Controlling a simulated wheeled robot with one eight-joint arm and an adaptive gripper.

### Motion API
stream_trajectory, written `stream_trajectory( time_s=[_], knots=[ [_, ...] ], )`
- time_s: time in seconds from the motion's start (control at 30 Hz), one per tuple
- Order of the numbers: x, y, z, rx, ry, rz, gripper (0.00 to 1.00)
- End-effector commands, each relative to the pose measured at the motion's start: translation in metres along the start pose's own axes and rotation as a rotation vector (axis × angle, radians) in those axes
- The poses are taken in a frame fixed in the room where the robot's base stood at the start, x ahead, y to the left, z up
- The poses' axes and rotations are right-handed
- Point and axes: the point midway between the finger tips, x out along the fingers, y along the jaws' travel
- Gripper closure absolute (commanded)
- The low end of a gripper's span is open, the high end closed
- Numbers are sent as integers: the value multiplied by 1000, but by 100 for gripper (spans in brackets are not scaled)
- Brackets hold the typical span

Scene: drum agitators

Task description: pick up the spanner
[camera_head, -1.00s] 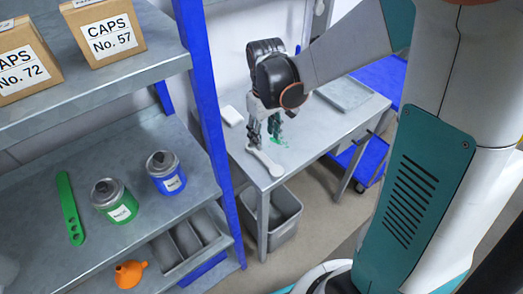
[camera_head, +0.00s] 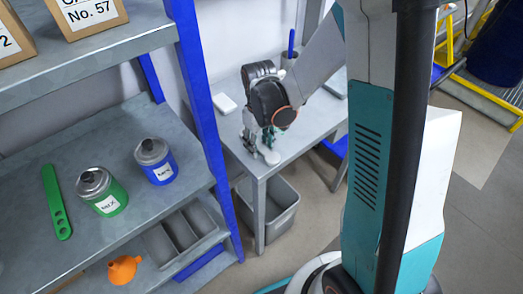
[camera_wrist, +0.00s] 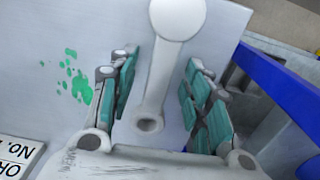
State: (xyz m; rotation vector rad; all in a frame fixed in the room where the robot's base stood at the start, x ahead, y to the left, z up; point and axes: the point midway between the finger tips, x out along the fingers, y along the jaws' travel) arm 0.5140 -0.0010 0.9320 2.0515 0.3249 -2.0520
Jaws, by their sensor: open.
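The spanner (camera_wrist: 158,75) is pale grey-white, with a round head at the top and a ring with a hole at its lower end in the wrist view. It lies on the grey metal bench. In the camera_head view its round end (camera_head: 271,157) shows just beyond my fingers. My gripper (camera_wrist: 162,78) is open, with its teal-padded fingers on either side of the spanner's shaft. Gaps show between the shaft and both fingers. In the camera_head view my gripper (camera_head: 260,145) is low over the bench's front part, and hides much of the spanner.
The bench (camera_head: 310,125) has green splashes (camera_wrist: 75,78) left of the spanner. A blue shelf post (camera_head: 200,110) stands left of the bench. The shelf holds a green can (camera_head: 102,192), a blue can (camera_head: 156,162) and a green strip-shaped tool (camera_head: 56,205). A grey bin (camera_head: 278,210) stands below.

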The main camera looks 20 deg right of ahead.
Motion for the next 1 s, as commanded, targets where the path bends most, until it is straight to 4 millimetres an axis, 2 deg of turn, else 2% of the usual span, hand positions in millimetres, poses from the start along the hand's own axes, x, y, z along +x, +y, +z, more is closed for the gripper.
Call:
stream_trajectory(
  time_s=[0.13,0.17,0.33,0.37,0.77,0.87,1.0],
  knots=[
    [-1,0,0,0,0,0,55],
    [-1,0,0,0,0,0,60],
    [-1,0,0,0,0,0,98],
    [-1,0,0,0,0,0,100],
    [-4,0,0,0,0,0,100],
    [-11,0,0,0,0,0,100],
    [-31,0,0,0,0,0,100]
  ],
)
